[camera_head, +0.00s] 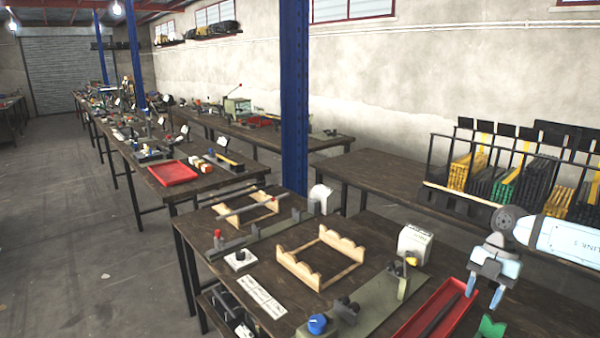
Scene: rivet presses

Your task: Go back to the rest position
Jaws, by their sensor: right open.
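My right gripper (484,291) is at the lower right, at the end of my arm coming in from the right edge. Its two fingers point down and stand apart, with nothing seen between them. In the picture it overlaps the right end of a red tray (409,334) on the near workbench (215,285). A long dark bar (437,318) lies in that tray. I cannot tell how high the gripper is above the bench. My left gripper is not in view.
A wooden cradle (292,268), a grey-green press base (375,312) with a blue knob (317,323), a white box (414,242) and a green part (491,328) are on the near bench. A blue column (295,100) rises behind it. Open floor (80,240) lies left.

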